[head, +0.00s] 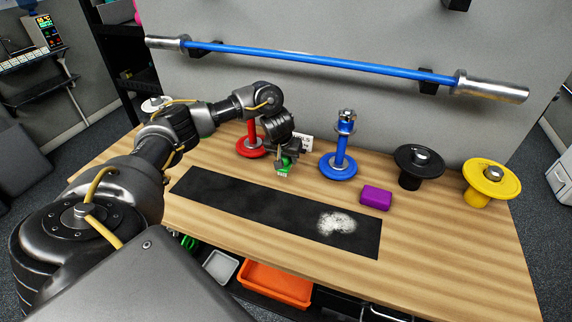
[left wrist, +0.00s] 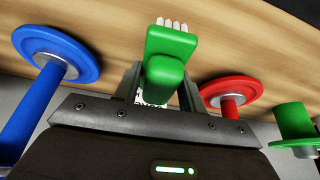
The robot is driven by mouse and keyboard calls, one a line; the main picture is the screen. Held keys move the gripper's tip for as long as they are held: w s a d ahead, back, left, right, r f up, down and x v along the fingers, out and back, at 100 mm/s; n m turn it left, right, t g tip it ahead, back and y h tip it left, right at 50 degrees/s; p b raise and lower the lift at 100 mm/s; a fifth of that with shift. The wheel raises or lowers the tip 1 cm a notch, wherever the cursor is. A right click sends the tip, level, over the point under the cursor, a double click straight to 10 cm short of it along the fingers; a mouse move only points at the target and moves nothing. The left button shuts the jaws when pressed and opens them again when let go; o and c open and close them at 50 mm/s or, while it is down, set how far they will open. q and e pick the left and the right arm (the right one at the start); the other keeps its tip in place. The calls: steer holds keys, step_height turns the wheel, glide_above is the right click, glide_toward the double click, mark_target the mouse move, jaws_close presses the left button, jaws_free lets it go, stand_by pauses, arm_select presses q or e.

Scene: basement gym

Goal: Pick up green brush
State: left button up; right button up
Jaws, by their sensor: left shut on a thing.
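The green brush (left wrist: 172,62) has a green body and a row of white bristles. In the left wrist view it stands between the two fingers of my left gripper (left wrist: 160,88), which is shut on it. In the head view the gripper (head: 281,160) is over the table behind the black mat, with the brush (head: 284,170) under it, partly hidden by the fingers. I cannot tell whether the bristles touch the table. My right gripper is not in view.
A red stand (head: 251,142) is close left of the gripper and a blue stand (head: 339,160) to its right. The black mat (head: 250,204) bears a white powdery patch (head: 337,222).

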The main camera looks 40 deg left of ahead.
arm_select(q)
steer(key=s+d+r+p, duration=0.1)
steer(key=r, duration=0.1)
steer(key=s+d+r+p, duration=0.1)
steer(key=r+p, duration=0.1)
steer(key=s+d+r+p, duration=0.1)
steer(key=r, duration=0.2)
steer(key=shift+s, duration=0.3)
steer(key=s+d+r+p, duration=0.3)
steer(key=s+d+p, duration=0.2)
steer(key=s+p, duration=0.2)
steer(key=shift+s+d, duration=0.2)
steer(key=shift+s, duration=0.15)
steer(key=shift+f, duration=0.1)
